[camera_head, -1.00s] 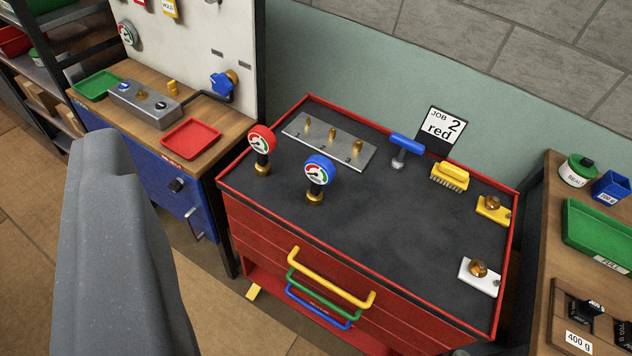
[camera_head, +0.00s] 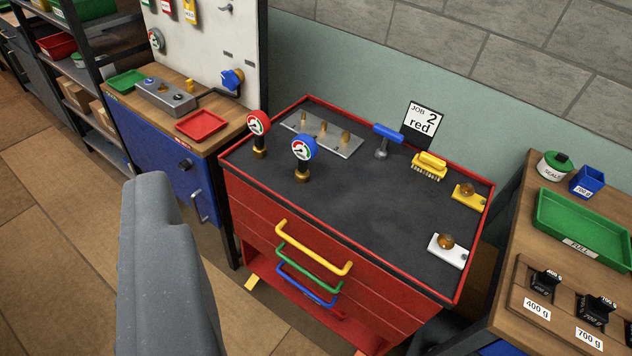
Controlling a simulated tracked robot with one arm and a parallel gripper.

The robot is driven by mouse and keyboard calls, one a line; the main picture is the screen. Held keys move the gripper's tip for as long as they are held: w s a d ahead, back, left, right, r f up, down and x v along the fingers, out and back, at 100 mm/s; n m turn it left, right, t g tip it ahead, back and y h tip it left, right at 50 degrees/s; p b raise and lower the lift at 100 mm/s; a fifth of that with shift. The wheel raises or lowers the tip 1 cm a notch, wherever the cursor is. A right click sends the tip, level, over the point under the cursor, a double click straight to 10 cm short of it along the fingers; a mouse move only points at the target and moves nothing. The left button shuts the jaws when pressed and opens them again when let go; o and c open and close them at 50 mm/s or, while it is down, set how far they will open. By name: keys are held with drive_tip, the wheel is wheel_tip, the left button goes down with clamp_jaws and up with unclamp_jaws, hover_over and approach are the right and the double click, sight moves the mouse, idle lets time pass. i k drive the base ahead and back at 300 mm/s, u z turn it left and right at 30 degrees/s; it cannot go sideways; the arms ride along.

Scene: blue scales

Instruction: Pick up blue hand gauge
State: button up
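The blue hand gauge (camera_head: 304,150) stands upright on the dark top of the red tool cabinet, toward its front left. It has a round blue rim, a white dial and a brass base. A similar red gauge (camera_head: 258,126) stands to its left and slightly behind, apart from it. A grey part of my gripper (camera_head: 170,270) fills the lower left of the view, nearer the camera than the cabinet and well away from the gauge. Only one grey finger-like part shows, so its opening cannot be judged.
On the cabinet (camera_head: 350,194) are a metal plate with brass fittings (camera_head: 322,134), a blue T-handle tool (camera_head: 386,137), a yellow brush (camera_head: 429,166), and yellow and white blocks. The cabinet's middle is clear. Wooden benches flank it left (camera_head: 152,118) and right (camera_head: 508,250).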

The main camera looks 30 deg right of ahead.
sight(303, 145)
drive_tip(key=z, duration=0.35)
drive_tip(key=i, duration=1.35)
drive_tip(key=u, duration=0.6)
